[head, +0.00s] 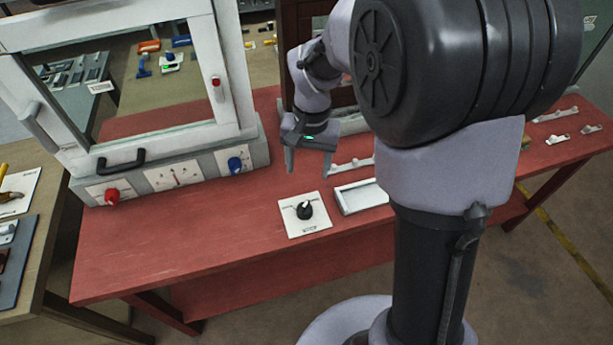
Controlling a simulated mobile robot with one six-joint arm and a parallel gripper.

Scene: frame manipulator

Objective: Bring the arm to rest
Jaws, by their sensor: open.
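My gripper (308,168) hangs from my arm over the red table, pointing down. Its two fingers are apart and nothing shows between them. It is behind and above a white plate with a black knob (304,210), apart from it. My arm's large dark joint and pale links fill the right middle of the head view and hide part of the table.
A white-framed cabinet (170,170) with a red knob (112,196), a gauge and a blue knob (235,164) stands at the table's left. A white tray (362,196) lies right of the black knob. The red table (180,250) is bare at front left.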

